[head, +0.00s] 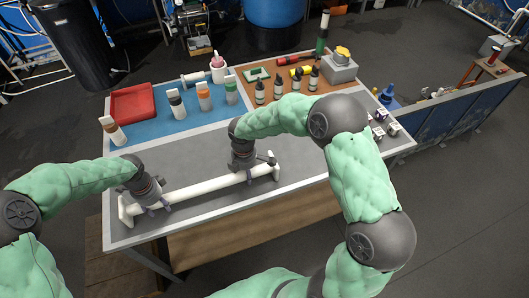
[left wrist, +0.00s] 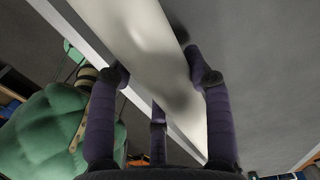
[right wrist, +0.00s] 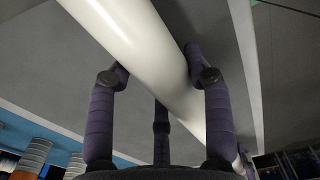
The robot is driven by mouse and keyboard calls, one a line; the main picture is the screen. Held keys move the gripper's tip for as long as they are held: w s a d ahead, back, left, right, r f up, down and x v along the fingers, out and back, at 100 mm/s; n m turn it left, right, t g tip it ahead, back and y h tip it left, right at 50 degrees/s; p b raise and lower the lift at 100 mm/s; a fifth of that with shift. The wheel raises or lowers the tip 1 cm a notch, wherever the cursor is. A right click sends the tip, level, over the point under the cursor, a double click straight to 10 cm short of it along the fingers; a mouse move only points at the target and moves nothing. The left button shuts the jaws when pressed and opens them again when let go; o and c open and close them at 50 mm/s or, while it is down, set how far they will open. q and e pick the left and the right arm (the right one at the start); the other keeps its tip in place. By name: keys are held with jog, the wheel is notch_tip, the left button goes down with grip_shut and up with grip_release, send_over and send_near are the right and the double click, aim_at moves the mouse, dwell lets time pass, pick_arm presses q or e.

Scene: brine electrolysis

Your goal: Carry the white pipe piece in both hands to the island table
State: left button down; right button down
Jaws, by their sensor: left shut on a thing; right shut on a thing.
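The white pipe piece (head: 210,188) is long and straight with short cross ends, and lies across the grey front part of the table (head: 300,185). My left gripper (head: 152,207) is shut on the pipe near its left end. In the left wrist view the pipe (left wrist: 130,35) passes between the fingers. My right gripper (head: 246,174) is shut on it toward its right end, and the pipe (right wrist: 145,50) also passes between the fingers in the right wrist view. I cannot tell whether the pipe touches the table top or is slightly above it.
A red tray (head: 133,103), several bottles and a grey block (head: 340,68) stand along the back of the table. Small white items (head: 384,126) sit at its right edge. A blue-walled bench (head: 450,120) stands to the right. Dark open floor (head: 440,220) lies at front right.

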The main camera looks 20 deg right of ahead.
pick_arm(q)
jog(key=shift+f, duration=0.25)
pick_arm(e)
jog(key=shift+f, duration=0.25)
pick_arm(q)
jog(key=c, duration=0.5)
grip_release()
jog(key=shift+r, duration=0.1)
jog(key=shift+c, duration=0.2)
pick_arm(e)
jog(key=c, duration=0.5)
grip_release()
jog(key=shift+r, duration=0.1)
pick_arm(q)
notch_tip(320, 180, up, 12)
jog(key=shift+f, duration=0.1)
pick_arm(e)
notch_tip(320, 180, up, 12)
